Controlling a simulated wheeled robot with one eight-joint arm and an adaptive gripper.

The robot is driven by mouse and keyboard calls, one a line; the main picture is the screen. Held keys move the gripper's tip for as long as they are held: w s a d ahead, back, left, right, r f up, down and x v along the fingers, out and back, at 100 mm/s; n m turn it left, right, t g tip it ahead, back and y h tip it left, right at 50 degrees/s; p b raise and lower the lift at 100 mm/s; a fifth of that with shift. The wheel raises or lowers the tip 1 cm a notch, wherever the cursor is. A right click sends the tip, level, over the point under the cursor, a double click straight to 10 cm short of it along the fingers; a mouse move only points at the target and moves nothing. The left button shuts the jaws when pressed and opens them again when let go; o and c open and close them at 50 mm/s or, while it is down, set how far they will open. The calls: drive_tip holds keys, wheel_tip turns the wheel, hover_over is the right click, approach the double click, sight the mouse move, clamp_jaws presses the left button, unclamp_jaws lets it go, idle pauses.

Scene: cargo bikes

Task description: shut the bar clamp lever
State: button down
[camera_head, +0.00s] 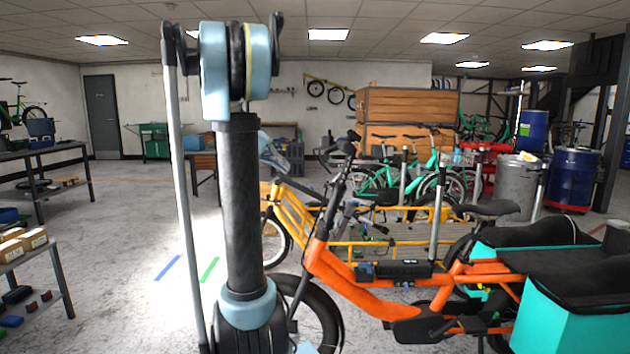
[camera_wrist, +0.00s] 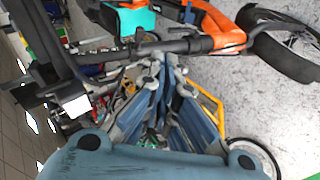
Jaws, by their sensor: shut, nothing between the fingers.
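The orange cargo bike (camera_head: 345,268) stands in front of me, with its black handlebar (camera_head: 345,145) and stem upright near the middle of the head view. My gripper (camera_wrist: 167,68) is shut and empty, its blue-grey fingers drawn together. In the wrist view its tips overlap the dark bar (camera_wrist: 180,46) of the handlebar area; I cannot tell whether they touch it. In the head view the pale blue gripper (camera_head: 272,153) is partly behind my arm, left of the handlebar. I cannot clearly make out the bar clamp lever or how far it stands open.
A yellow cargo bike (camera_head: 290,212) stands close behind the orange one. A teal cargo box (camera_head: 560,315) is at the right. A workbench (camera_head: 45,155) and a low table with boxes (camera_head: 22,245) stand at the left. The floor between them and the bikes is clear.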

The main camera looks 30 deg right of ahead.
drive_tip(key=w+d+r+m+g+h, duration=0.1)
drive_tip(key=w+d+r, duration=0.1)
drive_tip(key=w+d, duration=0.15)
approach(330, 185)
drive_tip(key=w+d, duration=0.2)
drive_tip(key=shift+s+d+f, duration=0.3)
drive_tip(key=shift+s+f, duration=0.3)
drive_tip(key=shift+s, duration=0.15)
drive_tip(key=shift+s+d+f, duration=0.3)
drive_tip(key=shift+s+f, duration=0.35)
drive_tip(key=shift+s, duration=0.05)
drive_tip(key=shift+a, duration=0.15)
drive_tip(key=shift+s, duration=0.1)
